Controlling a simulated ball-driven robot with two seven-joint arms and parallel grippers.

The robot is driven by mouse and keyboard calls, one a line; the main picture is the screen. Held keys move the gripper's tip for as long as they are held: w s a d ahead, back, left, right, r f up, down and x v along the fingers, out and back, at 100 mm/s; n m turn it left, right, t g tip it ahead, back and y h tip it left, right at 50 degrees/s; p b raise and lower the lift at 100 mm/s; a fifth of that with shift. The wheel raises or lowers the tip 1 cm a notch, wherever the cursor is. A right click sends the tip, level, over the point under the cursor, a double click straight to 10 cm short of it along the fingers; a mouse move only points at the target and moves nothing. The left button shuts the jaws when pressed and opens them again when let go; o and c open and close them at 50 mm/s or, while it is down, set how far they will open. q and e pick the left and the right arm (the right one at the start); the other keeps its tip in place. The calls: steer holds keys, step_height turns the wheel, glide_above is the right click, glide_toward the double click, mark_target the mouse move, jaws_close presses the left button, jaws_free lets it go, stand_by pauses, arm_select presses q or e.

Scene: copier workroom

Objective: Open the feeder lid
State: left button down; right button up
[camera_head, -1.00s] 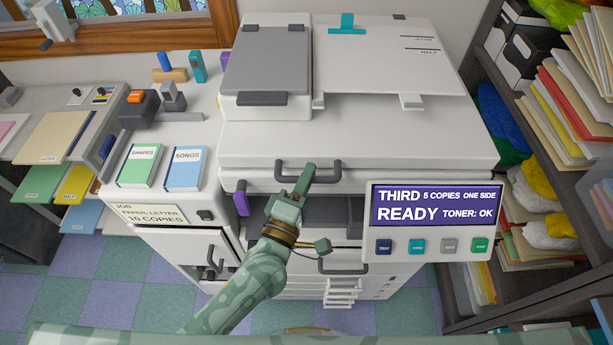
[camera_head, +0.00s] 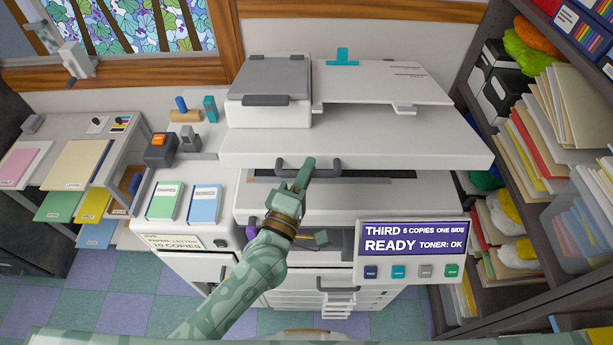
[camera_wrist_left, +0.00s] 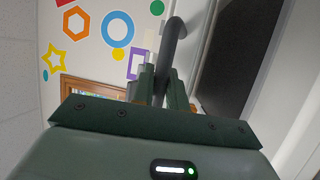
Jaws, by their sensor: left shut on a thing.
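The feeder lid (camera_head: 420,150) is the wide white top of the copier, with the feeder (camera_head: 270,78) on it. Its front edge is raised, and a gap shows over the copier body (camera_head: 400,195). My left gripper (camera_head: 303,172) is shut on the lid's dark handle (camera_head: 329,164), at the left part of the bar. In the left wrist view the handle (camera_wrist_left: 174,40) runs up from between the fingers of my left gripper (camera_wrist_left: 160,85). My right gripper is not in view.
A display panel (camera_head: 413,238) juts out at the copier's front right. A side counter (camera_head: 150,225) holds two books. Shelves (camera_head: 530,215) packed with folders stand close on the right. A table (camera_head: 35,140) with paper trays is at the left.

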arm_select(q)
steer(key=shift+w+r, duration=0.1)
steer(key=shift+r, duration=0.4)
steer(key=shift+f, duration=0.2)
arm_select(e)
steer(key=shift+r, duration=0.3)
arm_select(q)
steer(key=c, duration=1.4)
jaws_free()
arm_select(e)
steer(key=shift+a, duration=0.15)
